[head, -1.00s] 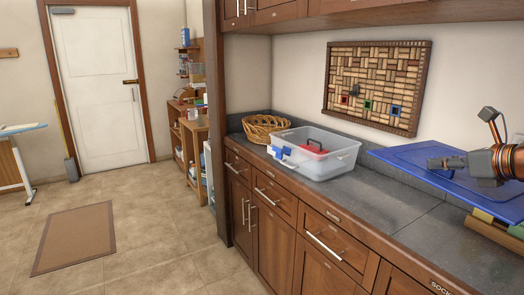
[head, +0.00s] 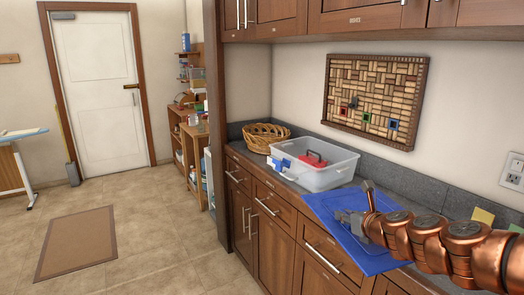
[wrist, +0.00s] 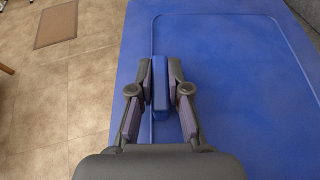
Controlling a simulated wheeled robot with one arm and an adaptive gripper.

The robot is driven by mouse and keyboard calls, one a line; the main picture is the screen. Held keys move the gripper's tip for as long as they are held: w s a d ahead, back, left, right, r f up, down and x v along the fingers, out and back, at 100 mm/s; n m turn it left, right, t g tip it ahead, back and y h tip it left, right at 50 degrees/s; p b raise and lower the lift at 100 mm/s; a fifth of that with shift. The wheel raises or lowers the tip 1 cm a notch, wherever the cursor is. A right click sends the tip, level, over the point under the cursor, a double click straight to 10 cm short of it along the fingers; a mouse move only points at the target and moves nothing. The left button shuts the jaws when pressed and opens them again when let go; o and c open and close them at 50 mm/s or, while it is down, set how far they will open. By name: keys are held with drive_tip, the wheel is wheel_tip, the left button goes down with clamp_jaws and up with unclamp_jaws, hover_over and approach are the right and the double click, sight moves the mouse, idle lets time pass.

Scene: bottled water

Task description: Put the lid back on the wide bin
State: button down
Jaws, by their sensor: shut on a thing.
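The wide bin (head: 325,177) is a clear plastic tub with a blue latch on its near left end. It stands open on the counter, with a red item (head: 313,159) inside. The lid (head: 340,222) is a flat blue panel to the right of and nearer than the bin, over the counter's front edge and tilted. In the wrist view the lid (wrist: 235,90) fills most of the picture. My gripper (wrist: 160,75) is shut on a raised blue handle or rib (wrist: 160,98) of the lid. In the head view my gripper (head: 347,217) partly hides the lid.
A wicker basket (head: 266,137) stands behind the bin, to its left. A cork board (head: 373,98) hangs on the wall above. Yellow and green items (head: 482,215) lie on the counter at the right. Open tiled floor (head: 150,240) lies left of the cabinets.

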sight(326, 223)
drive_tip(key=a, duration=0.5)
drive_tip(key=shift+w+a+p, duration=0.2)
drive_tip(key=shift+p, duration=0.1)
drive_tip(key=shift+w+a+r+m+h, duration=0.2)
drive_tip(key=shift+w+m+h, duration=0.3)
drive_tip(key=shift+h, duration=0.1)
drive_tip(key=shift+w+a+r+m+h, duration=0.2)
drive_tip(key=shift+w+m+h, duration=0.15)
drive_tip(key=shift+m+h, duration=0.2)
drive_tip(key=shift+w+m+h, duration=0.1)
drive_tip(key=shift+m+h, duration=0.25)
drive_tip(key=shift+h, duration=0.2)
drive_tip(key=shift+d+f+m+h, duration=0.1)
drive_tip(key=shift+m+h, duration=0.6)
drive_tip(key=shift+h, duration=0.1)
drive_tip(key=shift+s+d+f+m+h, duration=0.2)
drive_tip(key=shift+s+m+h, duration=0.25)
drive_tip(key=shift+m+h, duration=0.15)
drive_tip(key=shift+s+d+f+m+h, duration=0.1)
drive_tip(key=shift+s+f+m+h, duration=0.05)
drive_tip(key=shift+s+m+h, duration=0.35)
drive_tip(key=shift+s+d+h, duration=0.1)
drive_tip(key=shift+d+h, duration=0.05)
drive_tip(key=shift+h, duration=0.15)
